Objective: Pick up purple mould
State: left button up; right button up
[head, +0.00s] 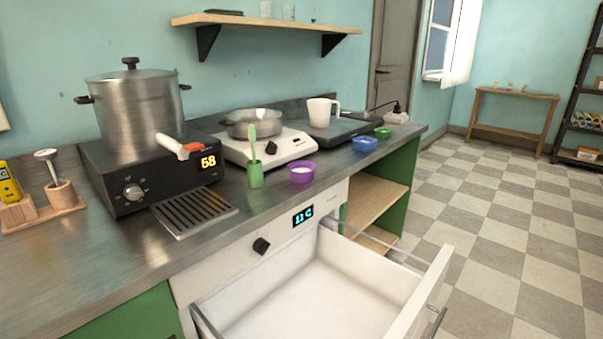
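A small purple round cup (302,173), the only purple thing in view, stands on the steel counter near its front edge, above the open drawer. It has something white inside. I take it to be the purple mould. A green holder (256,175) with a light green spatula upright in it stands just to its left. Neither of my grippers is in view.
A white drawer (320,290) stands open below the counter. A white hotplate (270,147) with a steel pan is behind the cup; a large pot (137,108) is left. Blue (364,145) and green (383,133) bowls stand right. A drip grate (193,211) lies left.

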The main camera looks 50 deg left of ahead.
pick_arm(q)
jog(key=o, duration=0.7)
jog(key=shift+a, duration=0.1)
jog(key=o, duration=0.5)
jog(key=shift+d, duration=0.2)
